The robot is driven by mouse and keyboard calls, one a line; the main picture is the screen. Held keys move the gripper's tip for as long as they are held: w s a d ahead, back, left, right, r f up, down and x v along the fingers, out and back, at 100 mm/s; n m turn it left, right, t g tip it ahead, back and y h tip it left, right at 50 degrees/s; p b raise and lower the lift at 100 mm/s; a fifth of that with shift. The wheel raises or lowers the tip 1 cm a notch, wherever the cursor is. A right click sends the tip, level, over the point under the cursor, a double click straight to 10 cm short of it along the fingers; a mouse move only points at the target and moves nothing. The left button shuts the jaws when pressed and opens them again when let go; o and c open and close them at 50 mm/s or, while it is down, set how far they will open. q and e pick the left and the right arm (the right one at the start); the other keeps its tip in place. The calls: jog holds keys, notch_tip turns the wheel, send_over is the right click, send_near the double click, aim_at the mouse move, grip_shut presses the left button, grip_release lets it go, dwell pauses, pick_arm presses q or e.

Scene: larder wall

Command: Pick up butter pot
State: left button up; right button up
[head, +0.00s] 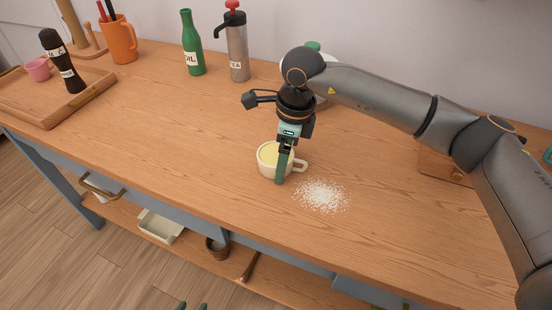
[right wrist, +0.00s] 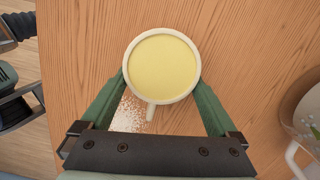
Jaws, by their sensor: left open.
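The butter pot (head: 268,155) is a cream cup with pale yellow content and a side handle. It stands upright on the wooden table (head: 160,115), and the right wrist view shows it from above (right wrist: 161,65). My right gripper (head: 283,168) reaches down over it, one green finger in front of the pot in the head view. In the right wrist view its fingers (right wrist: 160,85) lie on opposite sides of the pot; whether they press on it is unclear. Two green fingertips of my left gripper (head: 192,306) show apart at the bottom edge, with nothing seen between them.
White grains (head: 321,196) lie beside the pot. A green bottle (head: 193,45), a grey bottle (head: 237,50) and an orange mug (head: 119,42) stand at the back. A wooden tray (head: 48,120) holds a dark mill and pink cup. The table left of the pot is clear.

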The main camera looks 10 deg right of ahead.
jog(key=shift+r, duration=0.1)
jog(key=c, duration=1.2)
